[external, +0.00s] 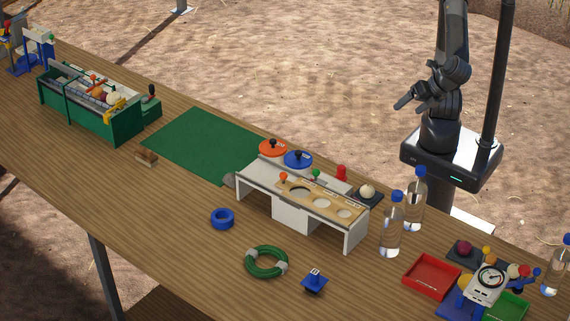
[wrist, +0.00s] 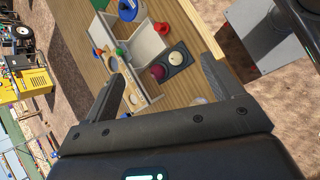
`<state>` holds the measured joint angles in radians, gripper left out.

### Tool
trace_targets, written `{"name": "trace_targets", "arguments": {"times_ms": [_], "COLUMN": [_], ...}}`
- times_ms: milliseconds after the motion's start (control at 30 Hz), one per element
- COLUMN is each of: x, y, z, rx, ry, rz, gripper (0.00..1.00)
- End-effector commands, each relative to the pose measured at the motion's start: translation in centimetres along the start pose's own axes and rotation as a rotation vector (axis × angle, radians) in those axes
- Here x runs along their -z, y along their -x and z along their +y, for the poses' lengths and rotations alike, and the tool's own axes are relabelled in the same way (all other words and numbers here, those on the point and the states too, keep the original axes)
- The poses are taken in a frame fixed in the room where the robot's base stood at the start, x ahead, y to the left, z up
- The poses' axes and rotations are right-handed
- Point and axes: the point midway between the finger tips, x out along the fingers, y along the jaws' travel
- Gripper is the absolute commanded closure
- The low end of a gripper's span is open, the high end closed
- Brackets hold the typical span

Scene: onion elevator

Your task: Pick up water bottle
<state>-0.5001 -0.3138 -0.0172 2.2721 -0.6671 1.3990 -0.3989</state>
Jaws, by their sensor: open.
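Three clear water bottles with blue caps stand upright on the wooden table in the external view. One bottle (external: 392,228) stands right of the white stand. A second bottle (external: 415,205) is just behind it, and a third bottle (external: 556,266) is at the far right edge. My gripper (external: 402,102) is raised above my base, behind the table and apart from all the bottles. In the wrist view my gripper (wrist: 162,66) is open, with nothing between its fingers. I cannot make out a bottle clearly in the wrist view.
The white stand (external: 293,212) with coloured lids is left of the bottles. A red tray (external: 432,277) and a white dial scale (external: 488,284) are to the right. A green ring (external: 266,276) lies in front. The green mat (external: 203,143) is bare.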

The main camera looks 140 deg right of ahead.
Motion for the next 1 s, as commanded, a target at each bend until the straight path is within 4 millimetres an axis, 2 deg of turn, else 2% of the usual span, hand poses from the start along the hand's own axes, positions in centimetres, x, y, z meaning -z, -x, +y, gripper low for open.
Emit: {"name": "trace_targets", "arguments": {"times_ms": [33,167,300,433,567,700,1000], "x": [1.3,4.3,8.2,11.9,15.7,18.1,23.1], "y": [0.5,2.5,5.6,9.0,12.6,7.8,-1.2], "z": [0.5,1.9,2.6,2.2,0.8,-1.4,-6.3], "rx": [-0.054,-0.217,-0.401,-0.565,-0.73,-0.724,-0.722], "ry": [0.113,0.378,0.617,0.778,0.899,0.904,0.899], "rz": [-0.06,-0.229,-0.409,-0.561,-0.705,-0.715,-0.711], "gripper": [0.16,0.16,0.16,0.16,0.16,0.16,0.16]}}
